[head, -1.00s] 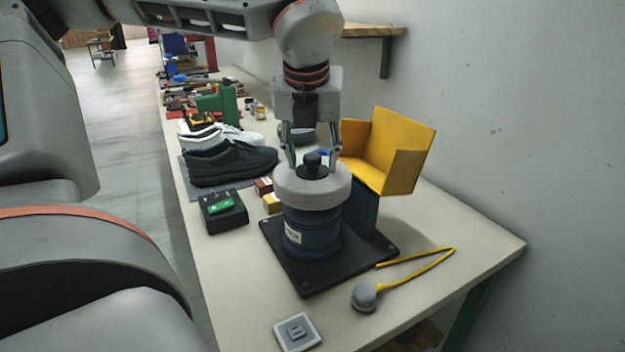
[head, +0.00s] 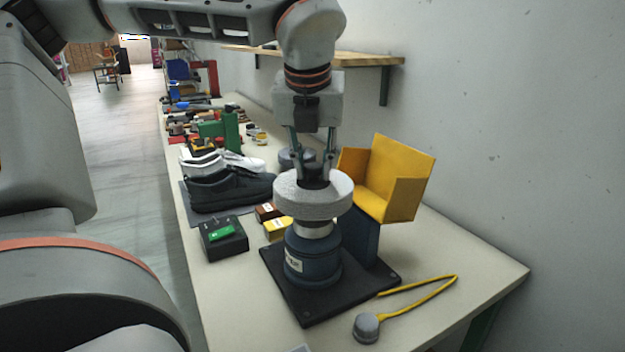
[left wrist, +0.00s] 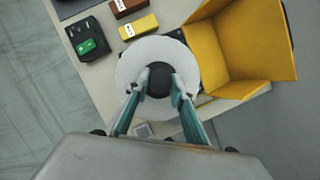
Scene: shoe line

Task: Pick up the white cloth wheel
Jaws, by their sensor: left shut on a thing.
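The white cloth wheel (head: 312,202) is a thick pale disc with a dark hub in its middle. My left gripper (head: 314,172) points down from above and is shut on the dark hub. The wheel hangs level just above the blue motor (head: 312,258), and a pale metal part of the motor shows below it. In the left wrist view the wheel (left wrist: 128,66) is seen from above, with both fingertips (left wrist: 159,82) against the hub's sides. My right gripper is not in view.
A yellow guard (head: 392,180) stands close at the wheel's right. The motor sits on a black base plate (head: 300,306). A black box with a green switch (head: 222,238), small boxes and dark shoes (head: 230,190) are to the left. A yellow-corded grey knob (head: 366,328) lies in front.

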